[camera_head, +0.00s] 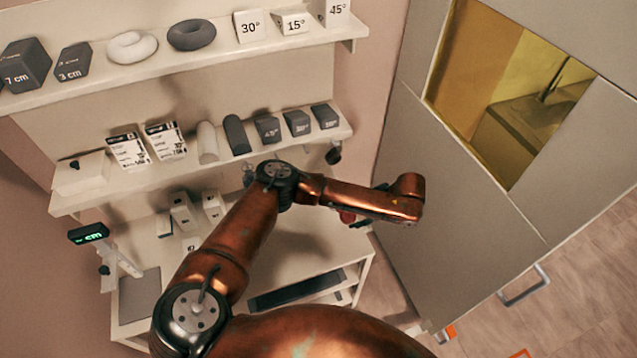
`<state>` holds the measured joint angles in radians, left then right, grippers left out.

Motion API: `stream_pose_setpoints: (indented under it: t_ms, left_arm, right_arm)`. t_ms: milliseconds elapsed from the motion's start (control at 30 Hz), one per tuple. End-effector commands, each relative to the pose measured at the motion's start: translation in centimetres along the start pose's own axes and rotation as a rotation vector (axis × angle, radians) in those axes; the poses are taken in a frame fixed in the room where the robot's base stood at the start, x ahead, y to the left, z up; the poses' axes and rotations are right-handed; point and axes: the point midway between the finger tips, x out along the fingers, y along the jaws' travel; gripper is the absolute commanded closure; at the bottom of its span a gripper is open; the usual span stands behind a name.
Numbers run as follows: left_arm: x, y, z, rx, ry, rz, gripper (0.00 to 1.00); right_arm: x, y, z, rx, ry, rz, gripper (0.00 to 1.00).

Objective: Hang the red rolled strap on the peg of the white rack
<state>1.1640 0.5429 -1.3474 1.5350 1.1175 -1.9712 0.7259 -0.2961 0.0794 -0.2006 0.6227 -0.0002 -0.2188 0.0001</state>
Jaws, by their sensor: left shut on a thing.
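The white rack (180,178) stands at the left and centre, with several shelves. A dark round item (333,155) hangs below the right end of its middle shelf; another (249,176) shows partly behind my arm. I cannot make out a bare peg. My left arm reaches across the rack to its right side. A small red piece, likely the red rolled strap (347,216), shows under the forearm. My left gripper (358,222) is mostly hidden there, shut on the red strap, apart from the hanging items. My right gripper is not in view.
Foam blocks, rings and boxes fill the upper and middle shelves. A scale with a green display (90,234) stands at the lower left. A grey door (470,160) with a yellow window is close on the right. The floor at lower right is mostly clear.

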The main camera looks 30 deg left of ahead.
Motion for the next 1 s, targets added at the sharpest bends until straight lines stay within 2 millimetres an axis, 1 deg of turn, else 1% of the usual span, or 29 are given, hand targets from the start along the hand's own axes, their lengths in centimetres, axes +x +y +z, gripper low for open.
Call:
stream_pose_setpoints:
  t_ms: [33,100,200,300,500,867,933,1000]
  left_arm:
    - [0.2,-1.3,0.1,0.042,-0.004,-0.064,0.81]
    - [1.0,-2.8,0.2,0.113,-0.003,-0.163,0.81]
    - [1.9,-4.8,0.5,0.204,0.01,-0.304,0.81]
    - [2.5,-6.0,0.8,0.267,0.027,-0.409,0.81]
    - [3.2,-7.4,1.3,0.335,0.058,-0.541,0.81]
    - [3.5,-9.3,2.3,0.409,0.107,-0.719,0.81]
    - [3.3,-10.4,3.0,0.439,0.13,-0.805,0.81]
    - [3.4,-10.8,3.3,0.455,0.153,-0.859,0.81]
  right_arm:
    - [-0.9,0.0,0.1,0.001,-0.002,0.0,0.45]
    - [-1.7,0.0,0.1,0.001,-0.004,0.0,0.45]
    - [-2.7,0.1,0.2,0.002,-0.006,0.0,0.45]
    - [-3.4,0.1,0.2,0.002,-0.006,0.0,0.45]
    - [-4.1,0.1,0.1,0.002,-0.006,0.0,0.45]
    - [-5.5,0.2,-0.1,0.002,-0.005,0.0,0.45]
    - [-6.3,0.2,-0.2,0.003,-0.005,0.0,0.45]
    - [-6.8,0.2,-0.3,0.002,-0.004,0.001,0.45]
